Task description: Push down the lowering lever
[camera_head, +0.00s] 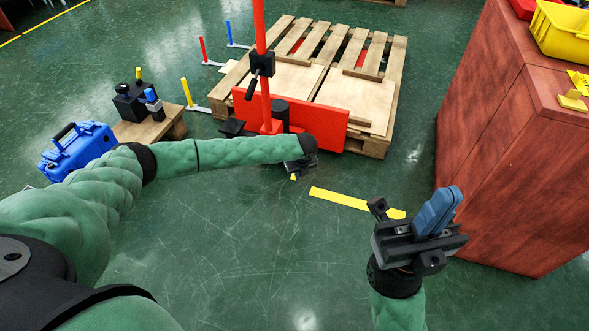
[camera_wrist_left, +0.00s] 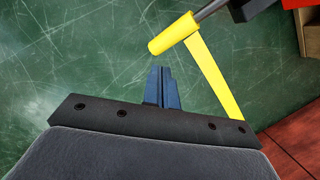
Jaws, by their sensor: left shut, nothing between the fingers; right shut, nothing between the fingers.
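The lowering lever (camera_wrist_left: 175,33) has a yellow grip on a grey rod. In the left wrist view it slants in from the upper right, just beyond my left gripper (camera_wrist_left: 162,86). A small part of its yellow grip (camera_head: 293,177) shows in the head view. My left gripper (camera_head: 300,166) is shut and empty near the base of the red lifter (camera_head: 318,122); a gap shows between its fingertips and the grip in the wrist view. My forearm hides part of the area. My right gripper (camera_head: 438,210) is shut and empty, far to the right of the lever.
A wooden pallet (camera_head: 388,75) stands behind the red lifter. A reddish cabinet (camera_head: 510,150) with yellow bins (camera_head: 560,35) stands at the right. A blue toolbox (camera_head: 78,148) is at the left. A yellow floor stripe (camera_head: 340,198) lies in front; the green floor nearby is clear.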

